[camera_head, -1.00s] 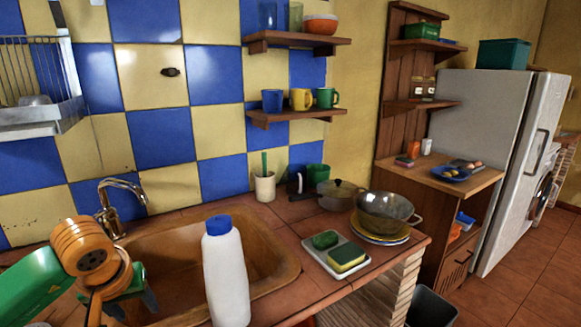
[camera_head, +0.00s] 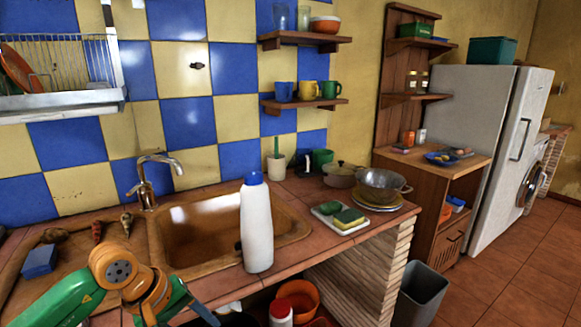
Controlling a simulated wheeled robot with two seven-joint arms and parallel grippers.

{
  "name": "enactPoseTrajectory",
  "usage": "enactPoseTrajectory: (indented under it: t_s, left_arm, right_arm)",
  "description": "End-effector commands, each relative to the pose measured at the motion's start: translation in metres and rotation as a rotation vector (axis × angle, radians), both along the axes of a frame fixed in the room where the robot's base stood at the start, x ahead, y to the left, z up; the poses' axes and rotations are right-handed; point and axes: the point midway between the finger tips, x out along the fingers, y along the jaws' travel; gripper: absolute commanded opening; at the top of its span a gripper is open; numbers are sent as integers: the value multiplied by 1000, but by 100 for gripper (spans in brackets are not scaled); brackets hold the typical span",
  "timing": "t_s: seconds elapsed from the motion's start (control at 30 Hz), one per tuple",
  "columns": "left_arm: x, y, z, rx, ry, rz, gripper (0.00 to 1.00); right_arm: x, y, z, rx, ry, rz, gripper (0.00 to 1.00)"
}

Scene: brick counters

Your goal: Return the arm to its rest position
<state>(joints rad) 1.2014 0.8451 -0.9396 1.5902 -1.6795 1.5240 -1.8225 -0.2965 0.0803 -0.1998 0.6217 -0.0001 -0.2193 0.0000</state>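My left arm comes in at the lower left, green and orange. My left gripper (camera_head: 192,306) is at the bottom edge, in front of the counter and left of the white bottle. Its fingers are mostly hidden or cut off, so I cannot tell whether they are apart. Nothing clearly shows in its grip. The white bottle with a blue cap (camera_head: 257,228) stands upright at the sink's front edge, apart from the gripper. My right gripper is not in view.
The brown sink (camera_head: 286,240) has a tap (camera_head: 148,185) behind it. A blue sponge (camera_head: 39,261) lies at left. A sponge tray (camera_head: 345,229) and a metal colander (camera_head: 380,185) stand at right. An orange bowl (camera_head: 297,297) is under the counter. A grey bin (camera_head: 423,290) stands on open floor.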

Motion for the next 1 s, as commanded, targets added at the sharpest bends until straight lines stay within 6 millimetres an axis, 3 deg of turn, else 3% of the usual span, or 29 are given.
enactPoseTrajectory:
  t_s: [0.17,0.27,0.33,0.4,0.5,0.53,0.67,0.8,0.9,1.0]
  left_arm:
    - [-2,-74,-38,-472,263,277,55]
    - [14,-119,-66,-963,660,711,55]
    - [39,-117,-106,-1335,1050,1182,55]
    - [54,-94,-151,-1573,1330,1565,55]
    - [48,-58,-222,-1787,1594,2008,55]
    - [41,-48,-245,1697,-1529,-1968,55]
    - [-7,-11,-338,1307,-1183,-1717,55]
    - [-91,16,-425,986,-829,-1459,55]
    - [-156,26,-469,814,-606,-1295,55]
    - [-214,29,-497,691,-428,-1161,55]
  right_arm:
    - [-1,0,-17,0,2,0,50]
    - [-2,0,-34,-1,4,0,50]
    - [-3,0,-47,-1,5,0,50]
    - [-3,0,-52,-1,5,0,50]
    - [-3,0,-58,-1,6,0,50]
    - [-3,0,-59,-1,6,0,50]
    - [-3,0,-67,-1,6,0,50]
    - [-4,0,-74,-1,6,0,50]
    - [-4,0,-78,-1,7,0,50]
    - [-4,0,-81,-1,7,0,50]
